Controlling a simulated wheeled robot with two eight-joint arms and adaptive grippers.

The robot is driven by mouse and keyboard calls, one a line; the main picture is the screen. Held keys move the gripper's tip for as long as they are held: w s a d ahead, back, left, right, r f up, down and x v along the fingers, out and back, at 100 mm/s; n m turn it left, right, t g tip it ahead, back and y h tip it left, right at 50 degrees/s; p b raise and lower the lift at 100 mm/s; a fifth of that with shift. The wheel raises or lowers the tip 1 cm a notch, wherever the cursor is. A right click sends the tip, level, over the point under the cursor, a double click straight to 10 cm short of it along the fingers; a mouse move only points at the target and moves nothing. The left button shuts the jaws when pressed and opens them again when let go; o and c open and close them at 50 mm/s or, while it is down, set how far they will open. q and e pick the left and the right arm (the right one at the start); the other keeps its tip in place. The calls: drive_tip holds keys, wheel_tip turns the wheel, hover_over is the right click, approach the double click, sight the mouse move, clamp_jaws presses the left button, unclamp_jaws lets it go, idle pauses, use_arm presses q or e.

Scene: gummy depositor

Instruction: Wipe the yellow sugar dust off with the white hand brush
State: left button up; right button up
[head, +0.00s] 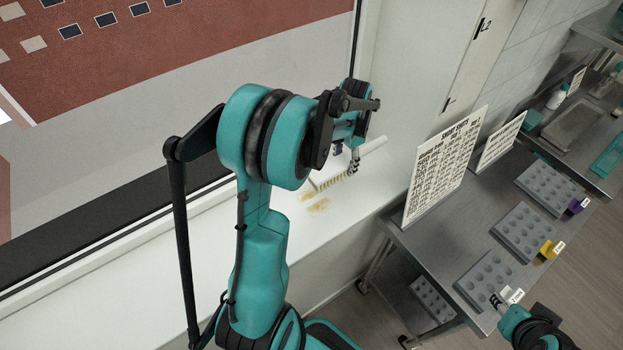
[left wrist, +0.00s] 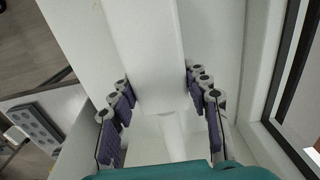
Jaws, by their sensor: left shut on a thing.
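The white hand brush (head: 372,150) is over the white window sill, its pale tan bristle row facing down and toward the dust. My left gripper (head: 346,156) is shut on it; the arm hides part of the hold. In the left wrist view the white brush (left wrist: 145,60) lies between the purple-padded fingers of my left gripper (left wrist: 158,80). Yellow sugar dust (head: 318,206) lies in smears on the sill just in front of the bristles. Whether the bristles touch the sill, I cannot tell. My right gripper (head: 500,301) is by the steel table's front edge, its opening unclear.
A dark-framed window (head: 100,233) borders the sill on the left. A steel table (head: 425,240) stands at right, with a standing printed sign (head: 444,165) and grey moulds (head: 495,275) with coloured tags. The sill's front part (head: 345,225) is clear.

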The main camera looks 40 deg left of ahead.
sight(346, 158)
use_arm(q)
drive_tip(key=shift+w+r+p, duration=0.25)
drive_tip(key=shift+r+p, duration=0.2)
drive_tip(key=shift+r, duration=0.4)
drive_tip(key=shift+s+r+p, duration=0.1)
drive_tip(key=shift+r+p, duration=0.65)
drive_tip(key=shift+r, duration=0.4)
use_arm(e)
drive_tip(key=r, duration=0.1)
drive_tip(key=a+r, duration=0.1)
drive_tip(key=shift+s+r, duration=0.2)
drive_tip(key=shift+r, duration=0.15)
drive_tip(key=shift+w, duration=0.1)
